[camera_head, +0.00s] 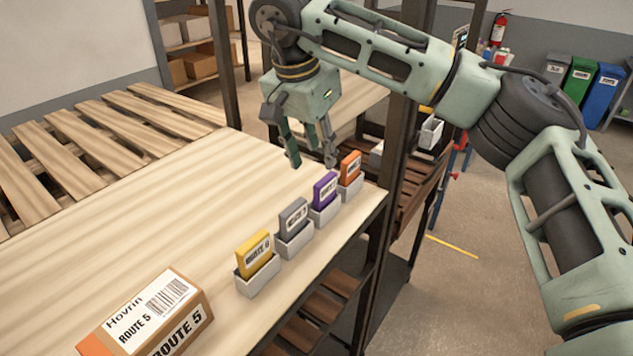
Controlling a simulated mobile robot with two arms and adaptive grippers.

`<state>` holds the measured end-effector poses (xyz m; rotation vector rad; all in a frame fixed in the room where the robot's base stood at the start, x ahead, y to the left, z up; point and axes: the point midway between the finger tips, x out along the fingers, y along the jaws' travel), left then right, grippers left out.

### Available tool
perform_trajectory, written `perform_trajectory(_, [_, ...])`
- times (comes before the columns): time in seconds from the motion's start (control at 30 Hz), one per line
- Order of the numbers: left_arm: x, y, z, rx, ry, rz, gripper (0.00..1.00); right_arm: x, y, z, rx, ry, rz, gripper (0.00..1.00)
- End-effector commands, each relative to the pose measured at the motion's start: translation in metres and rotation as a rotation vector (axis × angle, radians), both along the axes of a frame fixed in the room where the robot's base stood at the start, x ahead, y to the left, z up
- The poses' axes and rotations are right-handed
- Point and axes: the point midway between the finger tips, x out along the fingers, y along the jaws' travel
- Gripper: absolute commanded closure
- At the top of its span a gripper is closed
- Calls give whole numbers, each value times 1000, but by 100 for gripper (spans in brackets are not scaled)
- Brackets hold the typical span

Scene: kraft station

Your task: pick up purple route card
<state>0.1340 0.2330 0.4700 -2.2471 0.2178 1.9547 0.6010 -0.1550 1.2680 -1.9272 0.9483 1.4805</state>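The purple route card (325,190) stands upright in a small light grey holder (326,213) near the right edge of the wooden table. It is the third card from the front, between the grey card (293,216) and the orange card (350,166). My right gripper (312,163) is open and empty, its fingers pointing down. In the picture it shows just above the purple and orange cards. The exact gap in depth is hard to judge. My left gripper is not in view.
A yellow card (254,254) stands in the nearest holder. A cardboard box (150,315) marked Route 5 lies at the table's front. The table top (170,210) left of the cards is clear. A dark post (398,150) rises behind the table's right edge. A slatted pallet (90,145) is at left.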

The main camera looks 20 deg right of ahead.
Motion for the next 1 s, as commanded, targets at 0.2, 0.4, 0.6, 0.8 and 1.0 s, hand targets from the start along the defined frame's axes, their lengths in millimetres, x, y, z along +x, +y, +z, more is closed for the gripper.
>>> perform_trajectory(0.2, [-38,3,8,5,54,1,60,3,-6,-22,0,3,0,66])
perform_trajectory(0.4, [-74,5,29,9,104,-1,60,3,-13,-48,1,6,0,66])
perform_trajectory(0.6, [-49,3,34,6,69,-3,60,6,-16,-70,1,2,0,66])
perform_trajectory(0.8, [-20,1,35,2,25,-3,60,7,-16,-72,1,0,0,66])
perform_trajectory(1.0, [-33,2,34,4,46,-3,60,7,-16,-71,1,0,0,81])
